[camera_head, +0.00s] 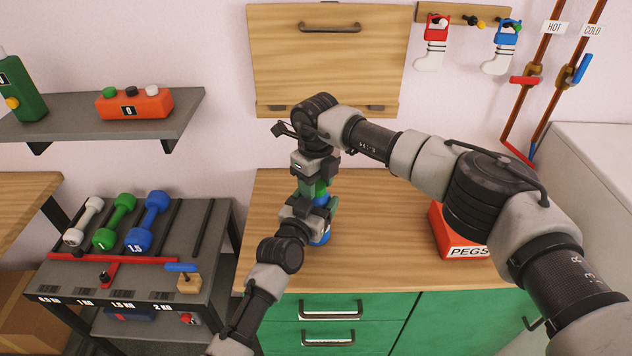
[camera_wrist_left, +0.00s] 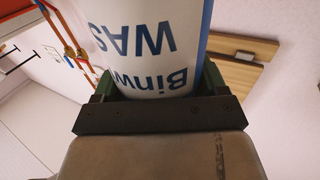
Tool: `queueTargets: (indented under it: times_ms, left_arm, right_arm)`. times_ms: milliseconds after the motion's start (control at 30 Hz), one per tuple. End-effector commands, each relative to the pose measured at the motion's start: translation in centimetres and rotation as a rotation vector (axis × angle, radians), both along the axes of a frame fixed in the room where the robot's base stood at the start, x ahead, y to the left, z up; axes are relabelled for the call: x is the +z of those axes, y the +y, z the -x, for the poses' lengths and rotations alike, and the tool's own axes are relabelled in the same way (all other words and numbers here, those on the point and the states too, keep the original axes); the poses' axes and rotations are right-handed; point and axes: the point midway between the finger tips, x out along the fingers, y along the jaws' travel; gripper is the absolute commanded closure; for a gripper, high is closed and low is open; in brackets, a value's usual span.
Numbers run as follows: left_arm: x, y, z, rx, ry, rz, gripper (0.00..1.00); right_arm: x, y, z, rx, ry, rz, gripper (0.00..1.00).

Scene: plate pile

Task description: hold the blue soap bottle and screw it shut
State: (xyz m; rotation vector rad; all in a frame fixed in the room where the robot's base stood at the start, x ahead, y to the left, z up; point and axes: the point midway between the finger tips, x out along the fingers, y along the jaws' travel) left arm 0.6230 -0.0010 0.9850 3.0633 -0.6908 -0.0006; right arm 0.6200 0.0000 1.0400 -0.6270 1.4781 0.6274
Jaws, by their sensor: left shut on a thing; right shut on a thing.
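The blue soap bottle (camera_head: 321,239) stands on the wooden worktop, mostly hidden behind my left gripper. Its white label with blue letters fills the top of the left wrist view (camera_wrist_left: 150,45). My left gripper (camera_head: 322,208) is shut around the bottle's body, and its fingers show on both sides of the bottle in the left wrist view. Whether the cap sits tight on the neck is hidden.
An orange-red box marked PEGS (camera_head: 461,250) stands on the worktop (camera_head: 385,235) to the right, partly behind my right arm. A rack with several dumbbells (camera_head: 120,222) stands at the left. The worktop between bottle and box is clear.

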Motion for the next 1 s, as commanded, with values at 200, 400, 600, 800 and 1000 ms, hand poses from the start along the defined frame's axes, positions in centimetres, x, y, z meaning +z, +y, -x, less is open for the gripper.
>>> queueTargets:
  times_ms: [200,400,600,800,1000]
  left_arm:
    - [-0.02,0.13,-0.06,0.002,0.000,0.000,0.94]
    - [-0.02,0.11,-0.05,0.002,0.000,0.000,0.94]
    - [-0.01,0.10,-0.05,0.002,0.000,-0.001,0.94]
    - [-0.01,0.08,-0.04,0.001,0.000,-0.001,0.94]
    - [-0.01,0.08,-0.03,0.001,0.000,-0.001,0.94]
  right_arm:
    - [-0.05,0.04,0.03,-0.461,0.002,0.001,0.84]
    - [-0.07,0.04,0.00,-0.872,0.001,0.001,0.84]
    - [-0.08,0.04,-0.01,-1.027,0.001,0.001,0.84]
    - [-0.07,0.03,-0.03,-1.025,0.000,0.000,0.34]
    - [-0.07,0.03,-0.03,-1.024,0.000,0.000,0.30]
